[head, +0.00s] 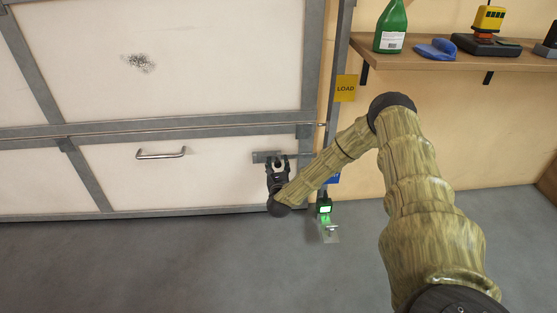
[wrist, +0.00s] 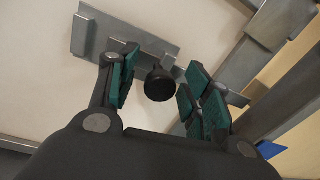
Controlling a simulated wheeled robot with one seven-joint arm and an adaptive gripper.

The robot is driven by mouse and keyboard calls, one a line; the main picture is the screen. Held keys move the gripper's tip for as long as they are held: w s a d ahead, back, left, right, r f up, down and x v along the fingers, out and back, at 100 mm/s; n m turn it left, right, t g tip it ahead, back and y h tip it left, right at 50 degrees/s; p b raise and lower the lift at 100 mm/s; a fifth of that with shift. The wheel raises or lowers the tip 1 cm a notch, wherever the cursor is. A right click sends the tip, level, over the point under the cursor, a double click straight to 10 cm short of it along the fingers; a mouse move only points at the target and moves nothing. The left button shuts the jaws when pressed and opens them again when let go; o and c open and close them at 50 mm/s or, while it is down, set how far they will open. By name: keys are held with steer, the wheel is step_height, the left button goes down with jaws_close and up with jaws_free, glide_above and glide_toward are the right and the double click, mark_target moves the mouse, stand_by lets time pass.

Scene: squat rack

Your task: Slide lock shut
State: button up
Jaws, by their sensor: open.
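The slide lock (head: 262,156) is a grey metal plate with a bolt, low on the right side of the white door (head: 215,165). In the wrist view its plate (wrist: 125,35) runs across the upper part, and a round black knob (wrist: 159,84) stands out from it. My gripper (head: 278,163) is at the lock in the head view. In the wrist view my gripper (wrist: 155,90) is open, with its green-padded fingers on either side of the knob and gaps showing. The bolt runs right towards the door frame (head: 335,100); its tip is hard to make out.
A door handle (head: 161,153) is to the left. A small device with a green-lit screen (head: 324,207) stands low by the frame. A shelf (head: 450,58) at the upper right holds a green bottle (head: 391,27) and tools. The floor at left is clear.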

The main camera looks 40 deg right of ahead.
steer(key=shift+s, duration=0.1)
steer(key=v, duration=0.7)
stand_by(0.6)
stand_by(0.4)
